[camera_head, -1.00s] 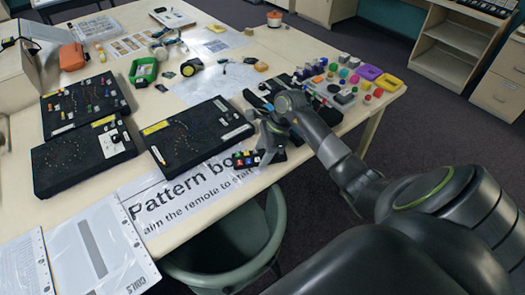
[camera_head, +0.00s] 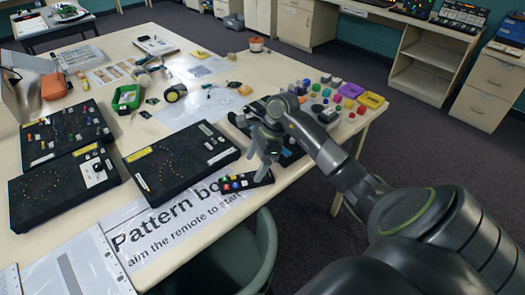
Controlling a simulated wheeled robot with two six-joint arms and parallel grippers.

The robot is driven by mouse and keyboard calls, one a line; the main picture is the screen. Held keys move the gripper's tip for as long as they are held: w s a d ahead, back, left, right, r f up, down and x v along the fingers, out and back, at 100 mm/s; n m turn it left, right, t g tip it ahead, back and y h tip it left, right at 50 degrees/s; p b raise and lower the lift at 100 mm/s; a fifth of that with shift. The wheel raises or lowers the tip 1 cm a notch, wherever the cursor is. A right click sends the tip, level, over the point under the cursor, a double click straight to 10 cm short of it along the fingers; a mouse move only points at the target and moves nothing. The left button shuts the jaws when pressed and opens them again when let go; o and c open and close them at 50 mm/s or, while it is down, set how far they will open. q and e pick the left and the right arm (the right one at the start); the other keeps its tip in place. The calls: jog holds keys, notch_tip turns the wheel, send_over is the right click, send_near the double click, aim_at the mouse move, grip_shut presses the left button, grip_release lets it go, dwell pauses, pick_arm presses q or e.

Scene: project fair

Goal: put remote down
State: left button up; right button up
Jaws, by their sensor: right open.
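The remote (camera_head: 236,184) is a dark, slim bar with coloured buttons. It lies near the front edge of the cream table (camera_head: 185,228), at the right end of the printed "Pattern bo..." sheet (camera_head: 165,222). My right gripper (camera_head: 259,170) is open, fingers pointing down at the remote's right part and partly covering it. I cannot tell whether a finger still touches it. My left gripper is not in view.
Black pattern boards (camera_head: 182,160) stand left of the remote. Another dark board (camera_head: 290,152) is partly behind my right gripper. Coloured blocks and trays (camera_head: 351,90) fill the table's right end. A green-grey chair (camera_head: 235,262) stands at the front edge.

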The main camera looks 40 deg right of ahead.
jog(key=b+v, duration=0.1)
jog(key=v, duration=0.6)
jog(key=shift+b, duration=0.4)
jog(key=shift+f, duration=0.1)
